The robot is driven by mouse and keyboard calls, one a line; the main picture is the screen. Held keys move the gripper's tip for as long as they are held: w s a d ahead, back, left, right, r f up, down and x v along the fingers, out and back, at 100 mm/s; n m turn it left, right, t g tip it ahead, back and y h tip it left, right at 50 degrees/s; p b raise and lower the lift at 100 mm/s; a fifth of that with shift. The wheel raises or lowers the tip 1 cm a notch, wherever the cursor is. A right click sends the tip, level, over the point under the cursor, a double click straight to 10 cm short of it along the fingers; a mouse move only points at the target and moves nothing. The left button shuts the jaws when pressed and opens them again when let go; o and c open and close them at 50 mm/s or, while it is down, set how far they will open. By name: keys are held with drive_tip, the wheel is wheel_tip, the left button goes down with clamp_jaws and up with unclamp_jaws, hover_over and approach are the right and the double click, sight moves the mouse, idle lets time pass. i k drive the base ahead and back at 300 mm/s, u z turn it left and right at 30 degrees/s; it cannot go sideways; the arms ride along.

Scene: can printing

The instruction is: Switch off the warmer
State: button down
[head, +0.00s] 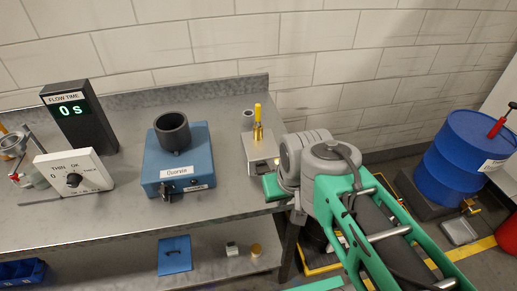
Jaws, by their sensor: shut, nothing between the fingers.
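A blue box (152,158) with a dark round pot (173,132) on top stands mid-bench. It looks like the warmer, but its white label (174,172) is too blurred to read surely. A small dark knob or switch (166,189) sits low on its front, and its setting cannot be made out. My arm reaches in from the lower right, with its grey wrist joints over the bench's right end. My gripper's fingers do not show; the arm hides that area. The arm is to the right of the blue box, apart from it.
A metal box (257,168) with a yellow-handled tool (258,121) stands close to my wrist. At left are a dial panel (92,180) and a flow-time display (80,118) reading 0 s. A blue drum (455,160) stands on the right. Bench between dial panel and blue box is clear.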

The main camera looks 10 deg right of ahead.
sight(263, 167)
drive_tip(key=u, duration=0.6)
drive_tip(key=k, duration=0.65)
drive_tip(key=u, duration=0.85)
drive_tip(key=i, duration=1.1)
drive_tip(key=u, duration=0.05)
